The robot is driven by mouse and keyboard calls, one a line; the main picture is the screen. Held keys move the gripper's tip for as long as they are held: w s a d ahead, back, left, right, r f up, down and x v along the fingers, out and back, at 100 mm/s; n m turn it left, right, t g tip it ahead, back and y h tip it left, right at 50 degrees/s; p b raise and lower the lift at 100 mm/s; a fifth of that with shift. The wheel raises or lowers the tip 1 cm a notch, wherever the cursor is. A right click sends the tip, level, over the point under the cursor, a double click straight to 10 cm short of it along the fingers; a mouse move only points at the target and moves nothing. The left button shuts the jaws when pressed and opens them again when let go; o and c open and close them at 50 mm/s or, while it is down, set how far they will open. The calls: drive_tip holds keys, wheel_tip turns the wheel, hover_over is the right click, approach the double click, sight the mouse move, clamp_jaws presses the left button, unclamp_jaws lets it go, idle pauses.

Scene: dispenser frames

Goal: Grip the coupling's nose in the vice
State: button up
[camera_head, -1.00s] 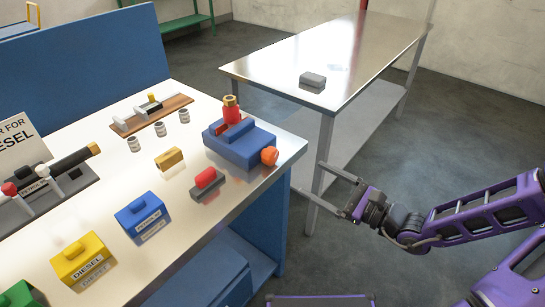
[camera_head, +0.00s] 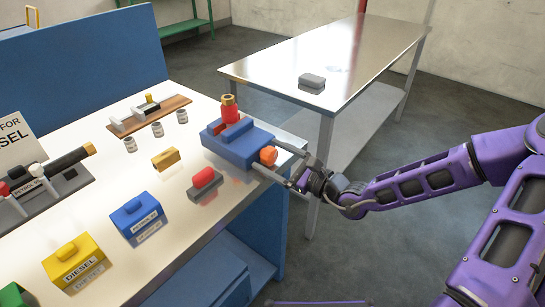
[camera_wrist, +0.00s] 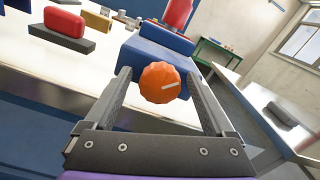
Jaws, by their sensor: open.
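The blue vice (camera_head: 237,151) sits at the right end of the bench; in the wrist view its body (camera_wrist: 150,58) is ahead. The red coupling with a brass top (camera_head: 230,110) stands upright at the vice jaws; its red body also shows in the wrist view (camera_wrist: 177,12). I cannot tell whether the jaws touch its nose, which is hidden. The orange knob (camera_head: 268,155) is on the vice's near end. My gripper (camera_head: 266,156) is open, its fingers on either side of the knob (camera_wrist: 160,82), with visible gaps in the wrist view.
A red-topped grey block (camera_head: 205,182), a brass block (camera_head: 165,159) and a blue labelled box (camera_head: 139,217) lie left of the vice. A metal table (camera_head: 290,66) with a grey block (camera_head: 312,82) stands behind.

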drive_tip(key=c, duration=1.4)
drive_tip(key=shift+r+m+p, duration=0.2)
drive_tip(key=shift+m+p, duration=0.1)
drive_tip(key=shift+p, duration=0.45)
drive_tip(key=shift+f+m+p, duration=0.15)
drive_tip(key=shift+m+p, duration=0.35)
drive_tip(key=shift+p, duration=0.05)
drive_tip(key=o, duration=1.4)
drive_tip(key=shift+d, duration=0.1)
